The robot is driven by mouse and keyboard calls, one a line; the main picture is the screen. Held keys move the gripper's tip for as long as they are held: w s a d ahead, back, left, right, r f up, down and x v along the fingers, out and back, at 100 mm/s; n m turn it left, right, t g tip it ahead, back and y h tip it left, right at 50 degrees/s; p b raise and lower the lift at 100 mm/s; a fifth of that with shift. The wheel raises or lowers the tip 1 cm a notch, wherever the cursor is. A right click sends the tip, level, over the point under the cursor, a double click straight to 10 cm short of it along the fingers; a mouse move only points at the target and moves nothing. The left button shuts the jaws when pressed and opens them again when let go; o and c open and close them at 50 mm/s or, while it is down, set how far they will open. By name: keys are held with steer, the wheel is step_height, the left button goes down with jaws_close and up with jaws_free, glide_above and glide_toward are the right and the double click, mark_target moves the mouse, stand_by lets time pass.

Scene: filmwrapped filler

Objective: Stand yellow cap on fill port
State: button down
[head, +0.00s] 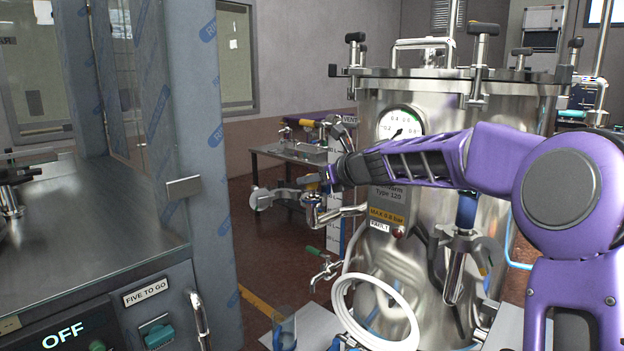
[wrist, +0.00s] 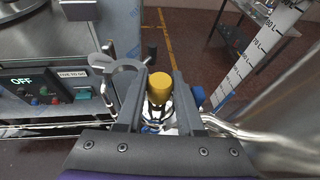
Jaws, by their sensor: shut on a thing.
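The yellow cap (wrist: 159,88) is between the two fingers of my gripper (wrist: 157,80) in the wrist view, and the gripper is shut on it. In the head view my gripper (head: 318,181) is at the left of the steel tank, with a small patch of the yellow cap (head: 311,187) showing at its tips. Below it is a short steel port (head: 319,212) on a bent pipe from the tank, apparently the fill port. The pipe also shows in the wrist view (wrist: 232,128). The port's mouth is hidden, and I cannot tell whether the cap touches it.
A grey clamp (head: 262,199) juts out left of the port. The steel tank (head: 445,110) stands close on the right, with a gauge (head: 400,125). A tap (head: 326,268) and white hose (head: 343,300) are below. A steel cabinet (head: 90,230) stands on the left.

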steer(key=shift+f, duration=0.15)
steer(key=shift+c, duration=2.3)
jaws_free()
steer(key=v, duration=1.7)
steer(key=shift+d+b, duration=0.15)
steer(key=shift+b, duration=0.25)
steer(key=shift+s, duration=0.1)
